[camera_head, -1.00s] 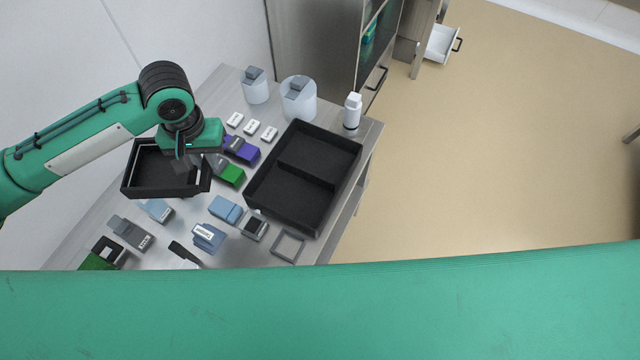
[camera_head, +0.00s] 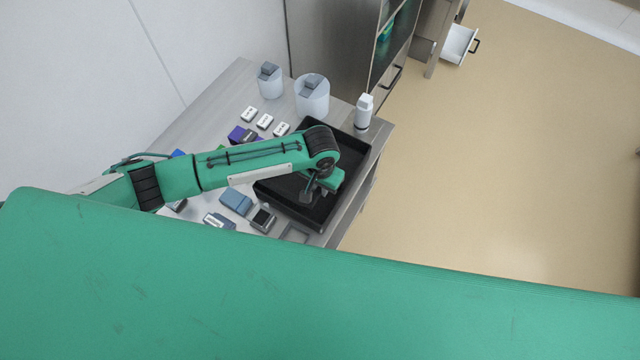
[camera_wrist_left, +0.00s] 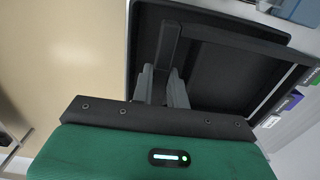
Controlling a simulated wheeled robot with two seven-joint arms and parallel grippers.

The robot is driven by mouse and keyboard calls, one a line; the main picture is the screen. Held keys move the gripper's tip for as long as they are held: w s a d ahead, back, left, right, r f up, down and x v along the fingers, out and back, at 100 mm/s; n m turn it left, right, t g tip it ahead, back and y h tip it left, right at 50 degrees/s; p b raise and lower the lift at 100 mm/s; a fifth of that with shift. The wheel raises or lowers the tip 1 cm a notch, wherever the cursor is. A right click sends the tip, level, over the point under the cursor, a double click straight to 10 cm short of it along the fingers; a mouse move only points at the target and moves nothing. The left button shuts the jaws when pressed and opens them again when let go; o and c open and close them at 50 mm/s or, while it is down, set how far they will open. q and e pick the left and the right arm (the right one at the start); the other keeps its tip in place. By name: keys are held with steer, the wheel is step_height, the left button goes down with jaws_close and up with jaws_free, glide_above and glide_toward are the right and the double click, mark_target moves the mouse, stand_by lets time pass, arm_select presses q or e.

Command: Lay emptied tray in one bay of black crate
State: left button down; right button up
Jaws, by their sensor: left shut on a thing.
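My left gripper (camera_head: 308,194) is over the crate's nearer part. In the left wrist view my left gripper (camera_wrist_left: 163,76) is shut on one wall of the black tray (camera_wrist_left: 240,43). The tray's inside looks dark and bare. Black on black hides whether the tray touches the crate floor. My right gripper is not in view.
A grey frame (camera_head: 294,234) lies in front.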

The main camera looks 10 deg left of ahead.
arm_select(q)
steer(key=shift+f+b, duration=3.4)
steer(key=shift+b, duration=0.3)
steer(key=shift+f, duration=0.85)
steer(key=shift+p, duration=0.5)
steer(key=shift+p, duration=0.55)
